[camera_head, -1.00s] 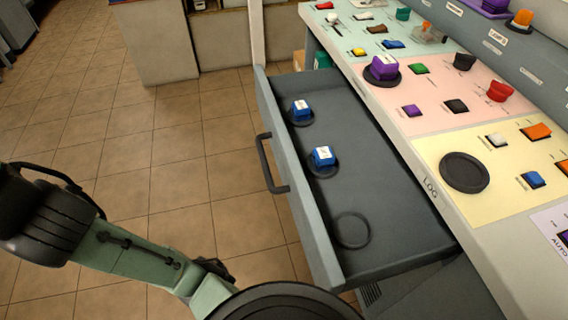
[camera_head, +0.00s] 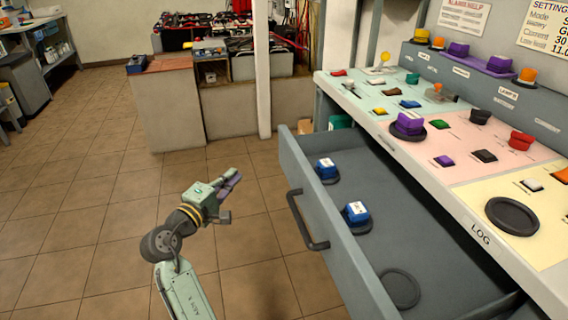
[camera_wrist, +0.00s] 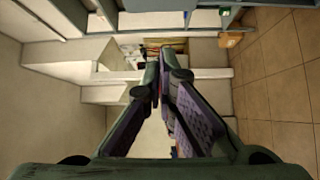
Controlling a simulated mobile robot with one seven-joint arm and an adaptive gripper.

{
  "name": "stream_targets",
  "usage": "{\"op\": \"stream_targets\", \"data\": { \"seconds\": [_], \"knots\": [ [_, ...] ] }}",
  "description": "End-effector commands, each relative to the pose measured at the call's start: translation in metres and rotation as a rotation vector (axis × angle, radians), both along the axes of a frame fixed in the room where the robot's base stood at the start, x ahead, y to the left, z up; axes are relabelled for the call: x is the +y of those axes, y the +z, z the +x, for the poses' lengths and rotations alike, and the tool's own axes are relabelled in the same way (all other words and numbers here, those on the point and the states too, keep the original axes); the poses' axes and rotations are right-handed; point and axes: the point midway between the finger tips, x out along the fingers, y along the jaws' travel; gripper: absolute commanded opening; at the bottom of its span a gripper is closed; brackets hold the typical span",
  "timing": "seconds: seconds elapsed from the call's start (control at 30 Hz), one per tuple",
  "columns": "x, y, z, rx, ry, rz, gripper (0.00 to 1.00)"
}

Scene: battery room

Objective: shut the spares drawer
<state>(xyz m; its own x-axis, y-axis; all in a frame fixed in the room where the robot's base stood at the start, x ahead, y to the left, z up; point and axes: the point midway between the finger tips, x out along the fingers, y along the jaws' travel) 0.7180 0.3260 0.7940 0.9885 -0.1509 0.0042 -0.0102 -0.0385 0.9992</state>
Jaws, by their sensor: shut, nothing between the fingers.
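The spares drawer (camera_head: 345,242) is a grey drawer standing open under the control bench. It has a dark bar handle (camera_head: 305,222) on its front panel. Inside, two blue blocks with white tops, a far one (camera_head: 326,168) and a nearer one (camera_head: 356,212), sit on round dark bases, and a round ring (camera_head: 399,288) at the near end is empty. My gripper (camera_head: 236,180) is in the air left of the drawer front, apart from the handle. Its fingers are shut and empty; they also show in the wrist view (camera_wrist: 155,84).
The bench top (camera_head: 455,200) carries several coloured switches and knobs on green, pink and yellow panels. A white post (camera_head: 263,70) stands behind the drawer. A cabinet (camera_head: 172,112) stands at the back. The tiled floor left of the drawer is open.

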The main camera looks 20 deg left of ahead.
Motion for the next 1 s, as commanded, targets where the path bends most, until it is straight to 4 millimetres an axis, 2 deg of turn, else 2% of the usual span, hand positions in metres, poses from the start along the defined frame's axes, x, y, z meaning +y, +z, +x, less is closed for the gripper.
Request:
{"op": "stream_targets", "data": {
  "seconds": [0.07,0.27,0.67,0.8,1.0],
  "knots": [
    [-0.007,-0.008,0.001,0.011,-0.034,-0.036,0.0],
    [-0.013,-0.007,0.021,0.013,-0.046,-0.043,0.0],
    [-0.029,-0.006,0.103,0.014,-0.043,-0.039,0.0],
    [-0.048,-0.005,0.112,0.012,-0.041,-0.041,0.0],
    [-0.059,-0.007,0.12,0.012,-0.039,-0.041,0.0]
  ]
}}
